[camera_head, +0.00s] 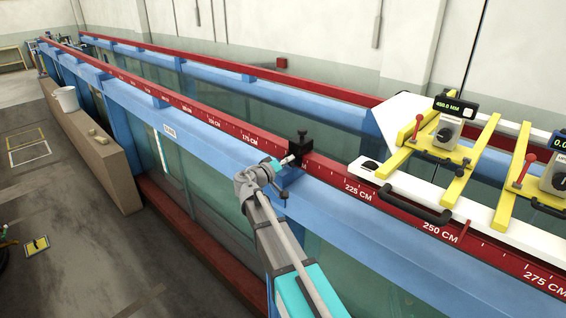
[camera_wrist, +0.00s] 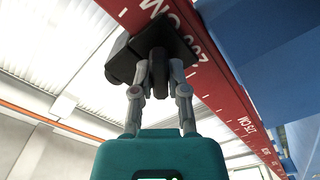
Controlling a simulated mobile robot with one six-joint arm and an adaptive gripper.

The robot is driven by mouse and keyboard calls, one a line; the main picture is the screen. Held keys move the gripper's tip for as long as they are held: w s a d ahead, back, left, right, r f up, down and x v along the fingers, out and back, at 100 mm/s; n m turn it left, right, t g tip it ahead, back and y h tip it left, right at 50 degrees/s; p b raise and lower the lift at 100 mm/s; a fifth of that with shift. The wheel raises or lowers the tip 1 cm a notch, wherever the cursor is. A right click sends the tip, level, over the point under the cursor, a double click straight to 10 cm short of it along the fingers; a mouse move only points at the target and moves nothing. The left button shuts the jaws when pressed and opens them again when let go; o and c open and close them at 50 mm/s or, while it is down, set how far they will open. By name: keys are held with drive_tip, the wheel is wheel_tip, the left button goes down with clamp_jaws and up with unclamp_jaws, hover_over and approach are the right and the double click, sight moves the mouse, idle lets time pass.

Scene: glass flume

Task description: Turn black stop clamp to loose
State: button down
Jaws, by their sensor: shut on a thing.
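The black stop clamp (camera_head: 301,143) sits on the red rail (camera_head: 325,168), left of the 225 CM mark. In the wrist view the clamp (camera_wrist: 180,52) is a dark block against the underside edge of the rail, near the 200 CM mark. In the head view my gripper (camera_head: 285,162) reaches the clamp's near side; the knob is hidden there. The clamp's tightness cannot be seen.
A white carriage plate (camera_head: 400,183) with a black handle (camera_head: 415,207) and yellow frames (camera_head: 450,150) stands right of the clamp. The blue flume beam (camera_head: 225,150) runs below the rail. A bucket (camera_head: 66,98) stands on a ledge at far left. The floor at left has open room.

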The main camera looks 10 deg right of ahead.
drive_tip(key=shift+d+n, duration=0.1)
drive_tip(key=shift+n, duration=1.5)
drive_tip(key=c, duration=1)
unclamp_jaws()
drive_tip(key=o, duration=0.4)
drive_tip(key=shift+w+d, duration=0.1)
drive_tip(key=shift+d, duration=0.1)
drive_tip(key=shift+c, duration=0.2)
drive_tip(key=shift+a, duration=0.2)
drive_tip(key=shift+d, duration=0.1)
